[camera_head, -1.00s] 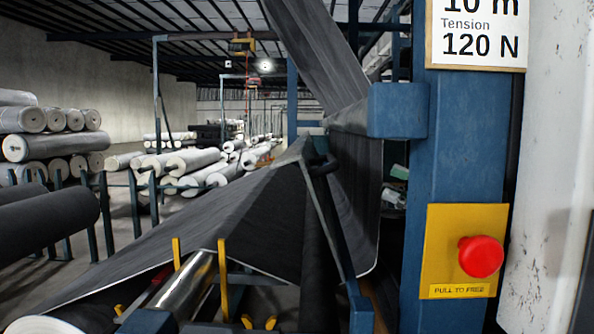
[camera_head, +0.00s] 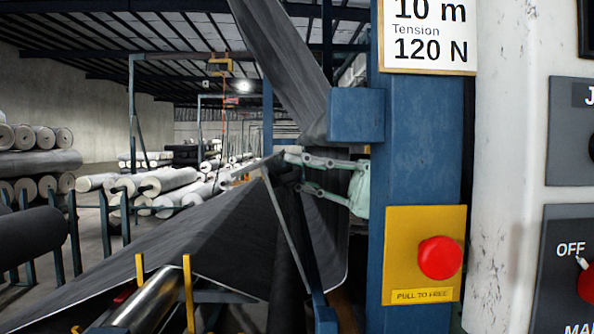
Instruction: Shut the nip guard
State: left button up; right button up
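My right gripper (camera_head: 292,172), pale green, reaches in from the right past the blue post. Its two fingers point left and stand apart, one above the other. The fingertips are beside the black upper end of a slanted blue bar (camera_head: 280,174) at the peak of the dark web (camera_head: 205,230). I cannot tell whether they touch it. No part is clearly marked as the nip guard. A shiny metal roller (camera_head: 148,298) lies low in front, with upright yellow bars (camera_head: 189,292) next to it. My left gripper is not in view.
A blue post (camera_head: 418,150) stands close on the right, with a red stop button (camera_head: 440,257) on a yellow plate. A white cabinet (camera_head: 505,170) with dark switch panels is further right. Stacked rolls (camera_head: 40,163) fill the left background.

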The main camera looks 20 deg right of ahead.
jog(key=shift+a, duration=0.2)
jog(key=shift+c, duration=0.4)
grip_shut()
